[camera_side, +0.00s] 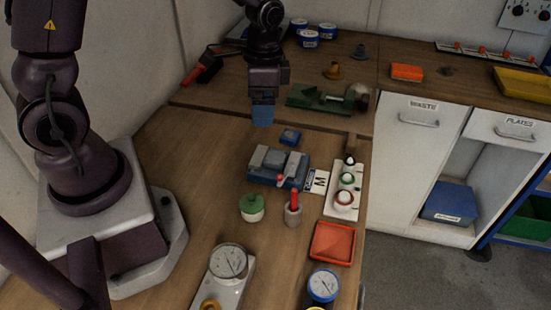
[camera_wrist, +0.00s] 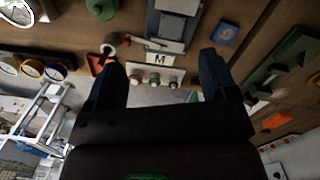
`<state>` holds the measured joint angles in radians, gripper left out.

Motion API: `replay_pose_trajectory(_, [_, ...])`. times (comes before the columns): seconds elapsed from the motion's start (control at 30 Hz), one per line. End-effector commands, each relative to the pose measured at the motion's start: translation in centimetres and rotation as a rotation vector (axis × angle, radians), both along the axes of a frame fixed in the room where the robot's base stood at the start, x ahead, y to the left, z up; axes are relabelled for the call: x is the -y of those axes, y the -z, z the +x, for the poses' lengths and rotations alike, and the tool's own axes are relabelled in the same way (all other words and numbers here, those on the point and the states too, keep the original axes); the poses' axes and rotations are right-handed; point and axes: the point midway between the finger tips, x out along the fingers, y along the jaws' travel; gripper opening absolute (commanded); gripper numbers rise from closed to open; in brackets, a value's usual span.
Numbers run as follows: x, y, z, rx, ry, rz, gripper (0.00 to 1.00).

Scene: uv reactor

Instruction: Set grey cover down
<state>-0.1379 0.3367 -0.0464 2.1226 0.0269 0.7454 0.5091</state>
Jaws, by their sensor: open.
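My gripper (camera_side: 263,115) hangs above the table, behind and a little left of the blue-grey reactor (camera_side: 292,182). In the wrist view my gripper (camera_wrist: 161,62) has its two dark blue fingers wide apart, with nothing between them. A grey cover (camera_side: 274,159) appears to sit on top of the reactor body; I cannot tell if it is fully seated. In the wrist view the grey cover (camera_wrist: 178,6) shows at the top edge, partly cut off. My gripper is clear of both.
A small blue box (camera_side: 290,136) stands behind the reactor. A card marked M (camera_side: 318,181) and a white rack (camera_side: 341,203) lie to its right. A green-lidded jar (camera_side: 252,207) and red-handled tool cup (camera_side: 293,213) stand in front. A green fixture (camera_side: 318,97) lies behind.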

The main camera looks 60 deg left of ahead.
Motion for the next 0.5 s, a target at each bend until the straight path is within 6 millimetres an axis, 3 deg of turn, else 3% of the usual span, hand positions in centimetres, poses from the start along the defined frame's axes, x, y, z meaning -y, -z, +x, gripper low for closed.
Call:
replay_pose_trajectory(0.1, [-0.2, 2.3, 2.0, 0.003, 0.158, -0.014, 0.79])
replay_pose_trajectory(0.2, [-0.3, 1.8, 3.4, 0.052, 0.271, -0.009, 0.79])
replay_pose_trajectory(0.37, [-0.3, 2.3, 3.5, 0.061, 0.349, -0.008, 0.79])
replay_pose_trajectory(0.5, [-0.3, 4.7, 3.4, 0.057, 0.354, -0.009, 0.79])
